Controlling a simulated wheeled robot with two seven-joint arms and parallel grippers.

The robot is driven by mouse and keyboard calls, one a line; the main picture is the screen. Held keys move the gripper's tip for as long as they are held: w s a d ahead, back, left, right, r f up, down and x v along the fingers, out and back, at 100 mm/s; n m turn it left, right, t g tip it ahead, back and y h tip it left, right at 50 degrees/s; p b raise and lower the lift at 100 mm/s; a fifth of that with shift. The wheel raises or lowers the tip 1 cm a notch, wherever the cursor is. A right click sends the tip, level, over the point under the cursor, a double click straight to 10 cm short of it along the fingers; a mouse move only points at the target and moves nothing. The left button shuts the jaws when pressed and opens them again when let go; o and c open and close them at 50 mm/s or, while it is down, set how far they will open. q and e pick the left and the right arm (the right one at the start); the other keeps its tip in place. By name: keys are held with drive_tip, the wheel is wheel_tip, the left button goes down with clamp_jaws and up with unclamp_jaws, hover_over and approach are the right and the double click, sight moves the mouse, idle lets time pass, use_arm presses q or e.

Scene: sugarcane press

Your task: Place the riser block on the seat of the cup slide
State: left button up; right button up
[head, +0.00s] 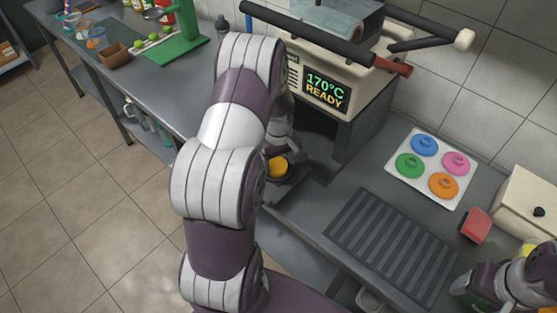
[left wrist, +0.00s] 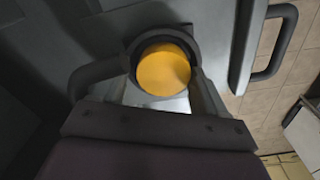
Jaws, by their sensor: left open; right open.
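The riser block looks to be the round yellow-orange block (left wrist: 165,70), which also shows in the head view (head: 278,167) beside the press. It sits within a dark round ring (left wrist: 133,42), which looks like the seat of the cup slide; I cannot tell whether it lies fully flat. My left gripper (left wrist: 160,78) is open, one finger on each side of the block. In the head view my left arm hides most of this gripper and part of the slide. My right gripper (head: 474,284) is open at the lower right, partly cut off by the frame.
The press (head: 325,60) with a "170°C READY" display stands behind my left arm. A white tray with several coloured lids (head: 403,190), a dark ribbed mat (head: 390,245), a red block (head: 475,227) and a cream box (head: 522,205) lie to the right. A bar handle (left wrist: 275,42) sticks out at the counter's edge.

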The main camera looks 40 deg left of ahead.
sight(277, 163)
use_arm(q)
drive_tip(key=r, duration=0.3)
drive_tip(key=shift+w+a+r, duration=0.15)
drive_tip(key=shift+a+r, duration=0.05)
drive_tip(key=shift+a, duration=0.05)
wheel_tip(277, 163, up, 9)
drive_tip(key=d, duration=0.1)
drive_tip(key=s+d+m+t, duration=0.1)
drive_tip(key=s+d+m, duration=1)
drive_tip(key=d, duration=0.4)
drive_tip(key=shift+m, duration=0.8)
